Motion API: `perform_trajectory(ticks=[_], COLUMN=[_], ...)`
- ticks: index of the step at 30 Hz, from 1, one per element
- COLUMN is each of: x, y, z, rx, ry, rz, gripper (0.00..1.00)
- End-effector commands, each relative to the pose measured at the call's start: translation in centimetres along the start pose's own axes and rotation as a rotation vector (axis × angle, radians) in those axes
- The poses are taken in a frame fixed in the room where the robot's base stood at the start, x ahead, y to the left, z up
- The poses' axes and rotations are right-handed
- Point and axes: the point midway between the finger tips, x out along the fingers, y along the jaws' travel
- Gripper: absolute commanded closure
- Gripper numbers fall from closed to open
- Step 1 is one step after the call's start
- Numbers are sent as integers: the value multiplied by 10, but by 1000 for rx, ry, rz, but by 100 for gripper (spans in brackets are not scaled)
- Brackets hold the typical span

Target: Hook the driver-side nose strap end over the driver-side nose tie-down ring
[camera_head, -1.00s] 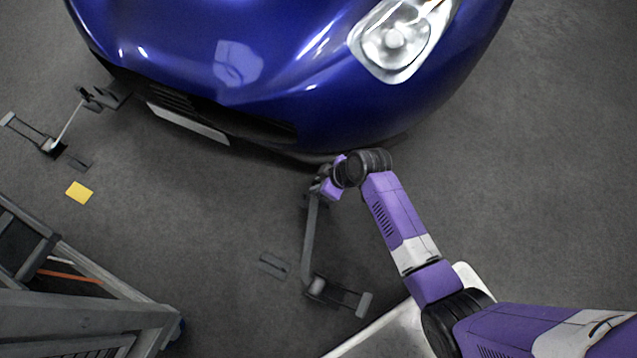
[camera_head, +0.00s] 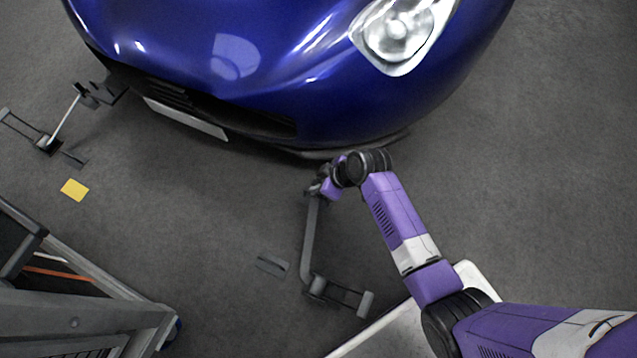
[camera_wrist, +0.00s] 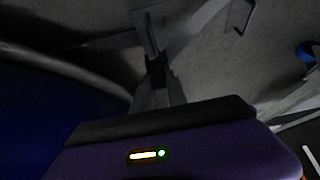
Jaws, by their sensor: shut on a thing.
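My gripper (camera_head: 320,187) is low beside the lower edge of the blue car's nose (camera_head: 330,100), below the headlight. It is shut on the end of a grey strap (camera_head: 311,235). The strap runs from the jaws down to a ratchet (camera_head: 316,287) on the floor. In the wrist view my gripper's fingers (camera_wrist: 156,88) point up the picture, with grey strap (camera_wrist: 148,32) just beyond them.
Another strap (camera_head: 65,118) runs from a ratchet (camera_head: 45,143) to a dark bracket (camera_head: 97,94) at the nose's far left. A yellow square (camera_head: 75,190) and a flat grey plate (camera_head: 272,264) lie on the floor. A grey metal frame (camera_head: 105,285) stands at lower left. Floor at right is clear.

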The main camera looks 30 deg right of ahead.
Motion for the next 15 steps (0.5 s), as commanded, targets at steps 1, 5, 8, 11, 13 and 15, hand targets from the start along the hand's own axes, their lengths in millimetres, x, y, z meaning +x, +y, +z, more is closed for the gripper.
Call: perform_trajectory(ticks=[1, 5, 8, 11, 13, 15], x=[2, 5, 7, 9, 11, 13], y=[0, 0, 0, 0, 0, 0], z=[0, 2, 4, 5, 6, 6], rx=[0, 0, 0, 0, 0, 0], ry=[1, 1, 1, 1, 1, 1], rz=[0, 0, 0, 0, 0, 0], gripper=[100, 100, 100, 100, 100, 100])
